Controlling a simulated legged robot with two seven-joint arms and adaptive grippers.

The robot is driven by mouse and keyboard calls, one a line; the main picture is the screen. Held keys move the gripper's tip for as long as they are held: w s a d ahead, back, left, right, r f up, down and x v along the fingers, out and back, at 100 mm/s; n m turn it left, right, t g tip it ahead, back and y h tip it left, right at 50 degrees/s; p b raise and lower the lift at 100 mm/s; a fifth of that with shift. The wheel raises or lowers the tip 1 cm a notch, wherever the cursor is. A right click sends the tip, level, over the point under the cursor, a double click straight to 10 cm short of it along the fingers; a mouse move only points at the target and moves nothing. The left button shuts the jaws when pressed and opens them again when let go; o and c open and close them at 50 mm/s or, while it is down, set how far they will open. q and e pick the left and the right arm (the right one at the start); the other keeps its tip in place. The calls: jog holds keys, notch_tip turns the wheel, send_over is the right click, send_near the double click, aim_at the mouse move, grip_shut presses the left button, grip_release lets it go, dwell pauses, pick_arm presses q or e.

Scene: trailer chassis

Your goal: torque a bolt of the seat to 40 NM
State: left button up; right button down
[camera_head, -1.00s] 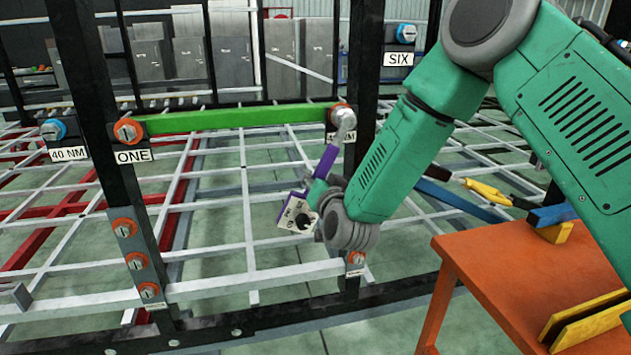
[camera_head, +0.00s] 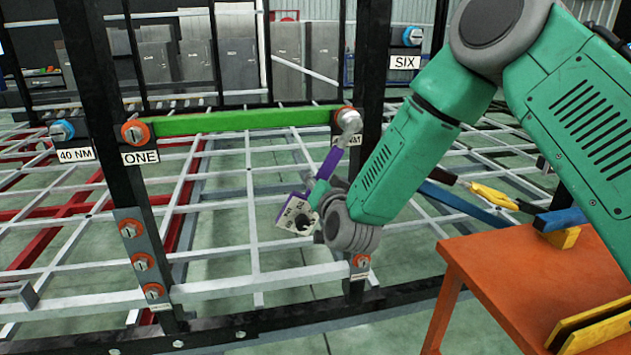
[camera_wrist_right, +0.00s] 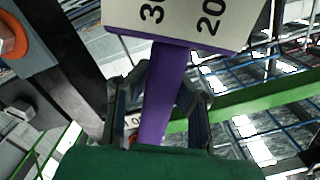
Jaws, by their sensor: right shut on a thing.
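A purple torque wrench (camera_head: 331,163) with a silver-grey head sits with its head at the bolt on the right end of the green bar (camera_head: 235,122). The label below this bolt is partly covered by the wrench. The wrench's white dial block (camera_head: 296,213) is at its lower end. My right gripper (camera_head: 320,193) is shut on the wrench's purple handle near the dial. In the right wrist view, the two fingers hold the purple handle (camera_wrist_right: 165,95), and the dial block (camera_wrist_right: 185,22) shows parts of numbers. My left gripper is not in view.
An orange bolt (camera_head: 135,133) is at the label ONE. Blue bolts are by the labels 40 NM (camera_head: 62,131) and SIX (camera_head: 413,36). An orange table (camera_head: 500,285) stands at the lower right. Black posts and white rails form the frame around the wrench.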

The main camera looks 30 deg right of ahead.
jog(key=shift+s+d, duration=0.1)
jog(key=shift+s, duration=0.05)
jog(key=shift+f+p+v, duration=0.2)
jog(key=shift+p+v, duration=0.1)
jog(key=shift+v, duration=2.55)
jog(key=shift+s, duration=0.1)
